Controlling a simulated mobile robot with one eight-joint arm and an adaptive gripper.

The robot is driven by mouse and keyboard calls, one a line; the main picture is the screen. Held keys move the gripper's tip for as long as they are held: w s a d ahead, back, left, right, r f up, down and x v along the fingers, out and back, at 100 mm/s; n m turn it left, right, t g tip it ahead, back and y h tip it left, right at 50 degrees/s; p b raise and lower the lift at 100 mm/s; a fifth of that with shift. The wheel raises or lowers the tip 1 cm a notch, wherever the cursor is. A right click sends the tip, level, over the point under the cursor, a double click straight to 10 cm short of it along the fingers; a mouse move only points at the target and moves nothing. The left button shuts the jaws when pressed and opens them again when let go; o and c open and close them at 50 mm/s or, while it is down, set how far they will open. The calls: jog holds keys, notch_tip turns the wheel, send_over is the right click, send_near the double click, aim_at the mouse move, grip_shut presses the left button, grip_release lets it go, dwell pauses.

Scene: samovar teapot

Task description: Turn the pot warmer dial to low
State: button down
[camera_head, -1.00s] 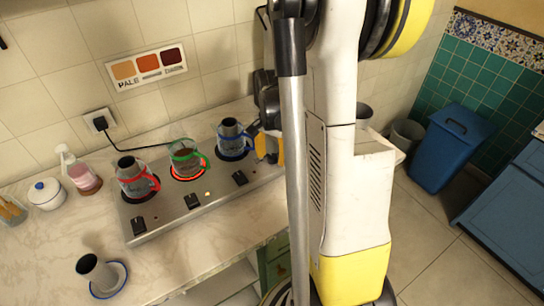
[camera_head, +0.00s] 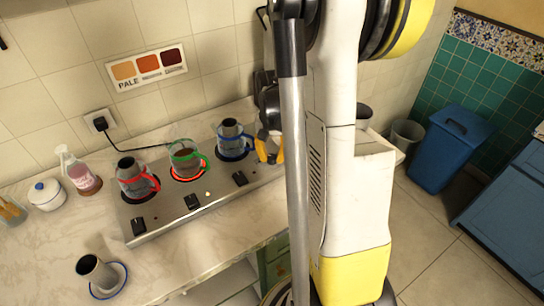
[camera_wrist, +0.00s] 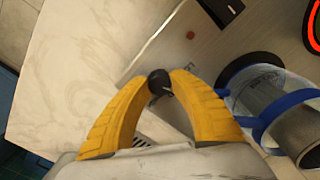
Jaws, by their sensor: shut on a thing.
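The pot warmer (camera_head: 165,218) is a long metal plate on the counter, with black switches along its front edge. My gripper (camera_head: 268,150) is at its right end, beside the blue-handled pot (camera_head: 232,136). In the wrist view, the yellow fingers of my gripper (camera_wrist: 162,82) are closed around a small dark round knob (camera_wrist: 159,80), which appears to be the dial. A light pointer mark shows on it. The dial's scale cannot be read. In the head view the dial is hidden by my gripper and arm.
A red-handled pot (camera_head: 133,179) and a green-handled pot (camera_head: 185,159) stand on the warmer; the ring under the green one glows red. The blue-handled pot (camera_wrist: 268,105) is close to my right finger. A cup (camera_head: 97,271) sits front left.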

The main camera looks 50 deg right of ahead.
aim_at(272, 157)
jog(key=n, duration=0.3)
jog(key=shift+n, duration=2.2)
jog(key=c, duration=1.1)
grip_release()
notch_tip(272, 157, up, 12)
